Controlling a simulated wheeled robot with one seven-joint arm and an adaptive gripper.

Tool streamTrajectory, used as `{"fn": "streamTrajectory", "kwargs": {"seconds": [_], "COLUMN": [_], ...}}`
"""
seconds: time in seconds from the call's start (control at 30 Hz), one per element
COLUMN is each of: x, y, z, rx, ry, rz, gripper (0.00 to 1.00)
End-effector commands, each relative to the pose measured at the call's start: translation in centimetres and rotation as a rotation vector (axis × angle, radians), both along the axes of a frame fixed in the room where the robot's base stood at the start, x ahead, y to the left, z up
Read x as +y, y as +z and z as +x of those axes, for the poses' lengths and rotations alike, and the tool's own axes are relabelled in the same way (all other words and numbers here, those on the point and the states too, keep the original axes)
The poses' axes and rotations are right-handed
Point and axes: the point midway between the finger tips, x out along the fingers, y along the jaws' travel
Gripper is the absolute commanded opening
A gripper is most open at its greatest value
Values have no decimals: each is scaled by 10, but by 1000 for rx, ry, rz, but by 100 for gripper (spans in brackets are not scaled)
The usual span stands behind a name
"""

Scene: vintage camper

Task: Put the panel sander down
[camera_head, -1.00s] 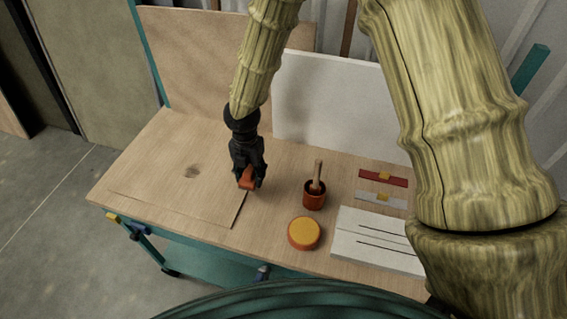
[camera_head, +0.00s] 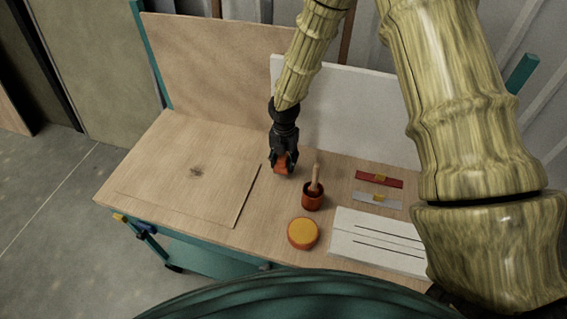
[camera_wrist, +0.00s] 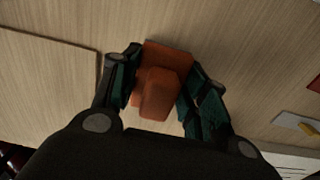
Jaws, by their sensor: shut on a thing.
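The panel sander (camera_head: 281,167) is a small orange block with a raised grip. My gripper (camera_head: 284,156) is shut on it, low over the bare wooden bench top (camera_head: 245,160), to the right of the thin wooden panel. In the wrist view the sander (camera_wrist: 158,92) sits between the two fingers of my gripper (camera_wrist: 157,88). I cannot tell whether its underside touches the bench top.
The thin wooden panel (camera_head: 190,190) lies at left. A white sheet (camera_head: 340,105) stands behind.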

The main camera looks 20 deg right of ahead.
Motion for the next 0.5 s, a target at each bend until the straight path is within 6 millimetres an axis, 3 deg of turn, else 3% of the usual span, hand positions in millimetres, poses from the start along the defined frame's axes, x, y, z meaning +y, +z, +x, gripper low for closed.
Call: {"fn": "streamTrajectory", "kwargs": {"seconds": [0.23,0.5], "x": [0,0], "y": [-21,-23], "z": [-1,0], "rx": [2,1], "ry": [1,1], "rz": [-1,-1], "gripper": [6,6]}}
